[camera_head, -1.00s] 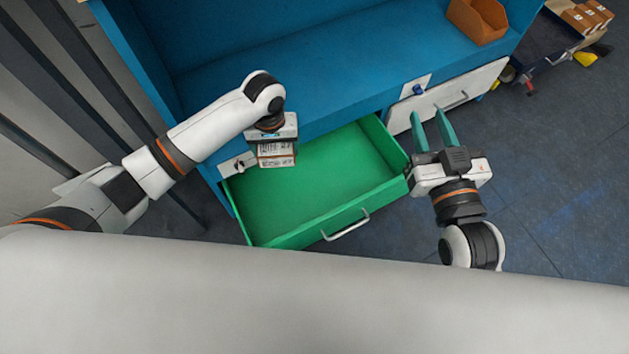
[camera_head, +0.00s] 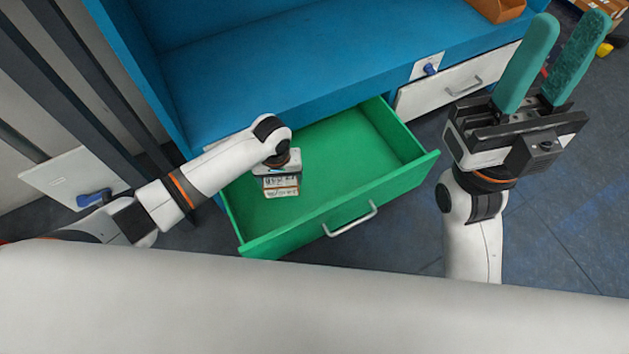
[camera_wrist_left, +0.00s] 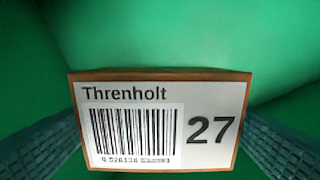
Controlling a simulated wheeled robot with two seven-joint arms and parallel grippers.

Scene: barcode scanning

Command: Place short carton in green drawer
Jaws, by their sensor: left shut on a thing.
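The green drawer (camera_head: 338,158) is pulled out below the blue workbench. My left gripper (camera_head: 281,178) points down inside the drawer's outline, near its left side. It is shut on the short carton (camera_head: 281,188), whose white label faces up. In the left wrist view the carton (camera_wrist_left: 160,120) sits between the two fingers, with a barcode, "Threnholt" and "27" on the label and green behind it. I cannot tell whether the carton touches the drawer floor. My right gripper (camera_head: 553,73) is open and empty, raised to the right of the drawer.
The blue workbench (camera_head: 300,65) stands behind the drawer. A white drawer front (camera_head: 455,88) with a handle is to the right. An orange bin (camera_head: 497,8) is on the bench's far right. The drawer's middle and right are empty.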

